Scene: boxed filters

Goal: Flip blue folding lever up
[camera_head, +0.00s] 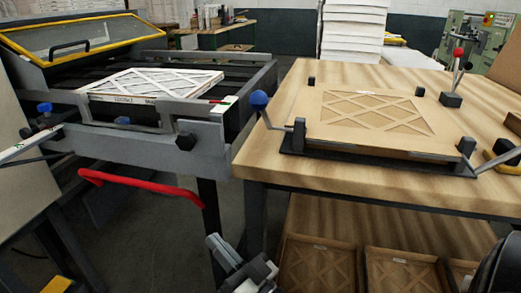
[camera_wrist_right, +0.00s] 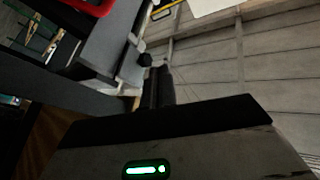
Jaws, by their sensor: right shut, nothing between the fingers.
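The lever with a blue ball knob (camera_head: 259,100) is at the left end of a dark fixture (camera_head: 375,158) on the wooden table. Its thin rod runs from the fixture's left end towards the knob, which sits near the table's left edge. My right gripper (camera_head: 236,262) is low in the head view, in front of the table and below the knob, clear of the lever. It is shut and empty. In the right wrist view its dark fingers (camera_wrist_right: 158,86) are together; I cannot make out the lever there.
A boxed filter (camera_head: 375,112) lies flat in the fixture. A metal machine with a red handle (camera_head: 140,183) and a white filter (camera_head: 150,83) stands left. Brown filters (camera_head: 318,265) lie on the shelf below the table. A red-knobbed lever (camera_head: 458,54) stands at the back right.

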